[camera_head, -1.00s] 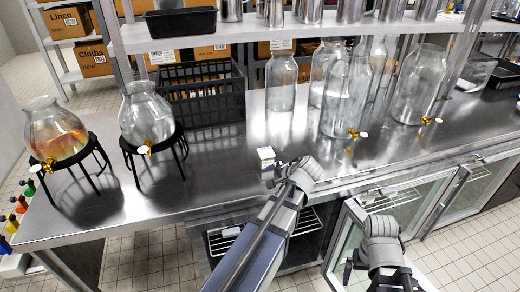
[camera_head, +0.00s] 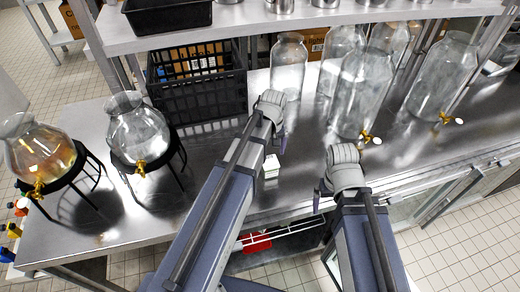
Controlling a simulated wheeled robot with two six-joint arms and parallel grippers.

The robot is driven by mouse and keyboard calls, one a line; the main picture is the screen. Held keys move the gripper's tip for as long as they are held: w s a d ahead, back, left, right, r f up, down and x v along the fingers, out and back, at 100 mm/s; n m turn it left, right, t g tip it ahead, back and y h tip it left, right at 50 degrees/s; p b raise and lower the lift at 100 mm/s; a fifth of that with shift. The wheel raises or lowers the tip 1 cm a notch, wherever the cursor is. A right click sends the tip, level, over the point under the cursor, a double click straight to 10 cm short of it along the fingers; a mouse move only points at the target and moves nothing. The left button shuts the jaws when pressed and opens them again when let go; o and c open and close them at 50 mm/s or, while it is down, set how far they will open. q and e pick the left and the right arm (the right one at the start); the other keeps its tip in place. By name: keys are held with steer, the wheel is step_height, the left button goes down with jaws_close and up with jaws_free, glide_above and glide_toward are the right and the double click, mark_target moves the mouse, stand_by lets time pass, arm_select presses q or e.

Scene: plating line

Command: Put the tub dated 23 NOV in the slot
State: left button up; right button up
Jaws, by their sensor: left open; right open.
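A small white box-like item (camera_head: 271,169) with no readable date stands on the steel counter near its front edge, partly hidden by my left arm; I cannot tell if it is the 23 NOV tub. My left gripper (camera_head: 281,142) is above the counter just beyond this item, open, its fingers mostly hidden behind the wrist. My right gripper (camera_head: 319,196) is open near the counter's front edge, to the right of the item, and looks empty. No slot can be made out.
The counter (camera_head: 215,150) holds a black crate (camera_head: 198,100) and two glass dispensers on black stands at left. Several large glass jars, some with taps, stand at the back right. A shelf (camera_head: 350,14) runs above. Below the counter are a wire rack and a red item (camera_head: 256,241).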

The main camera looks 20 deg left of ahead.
mark_target(270, 162)
arm_select(q)
steer(key=shift+w+r, duration=0.2)
steer(key=shift+r, duration=0.05)
steer(key=shift+w+a+f+n, duration=0.1)
steer(key=shift+n, duration=0.2)
steer(key=shift+f+b, duration=0.4)
steer(key=shift+b, duration=0.15)
steer(key=shift+f+b, duration=0.85)
steer(key=shift+f, duration=0.1)
steer(key=shift+r, duration=0.1)
arm_select(e)
steer(key=shift+w+a+f, duration=0.15)
steer(key=shift+w+f, duration=0.05)
steer(key=shift+f, duration=0.35)
steer(key=shift+w+a+f, duration=0.15)
steer(key=shift+w+f, duration=0.05)
steer(key=shift+f, duration=0.3)
steer(key=shift+f, duration=0.1)
arm_select(q)
steer(key=f+b, duration=0.5)
steer(key=shift+s+d+f, duration=0.15)
steer(key=shift+s+d, duration=0.05)
steer(key=shift+d, duration=0.1)
arm_select(e)
step_height(270, 162, down, 5)
